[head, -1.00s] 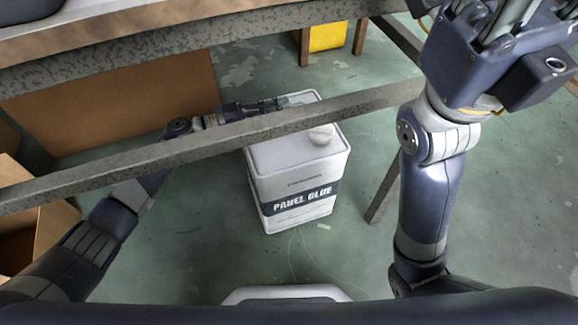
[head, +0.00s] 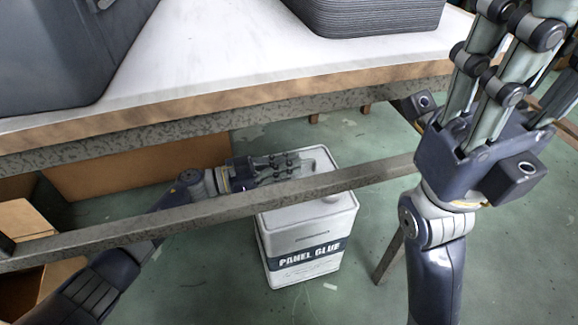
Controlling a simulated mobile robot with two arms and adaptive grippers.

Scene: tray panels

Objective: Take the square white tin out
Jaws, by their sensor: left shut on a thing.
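The square white tin (head: 303,262), marked "PANEL GLUE" on a dark band, is upright below the workbench. A grey metal rail (head: 200,215) crosses in front of its top and hides part of it. My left gripper (head: 292,164) reaches in behind the rail and is shut at the top of the tin, by its handle. The exact hold is partly hidden. I cannot tell whether the tin's base touches the floor. My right gripper (head: 525,25) is raised at the upper right, well away from the tin. Its fingers look spread and empty, with the tips cut off by the frame.
A bench leg (head: 390,258) stands right of the tin. Cardboard boxes (head: 110,172) are at the left. The green floor (head: 200,290) before the tin is clear.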

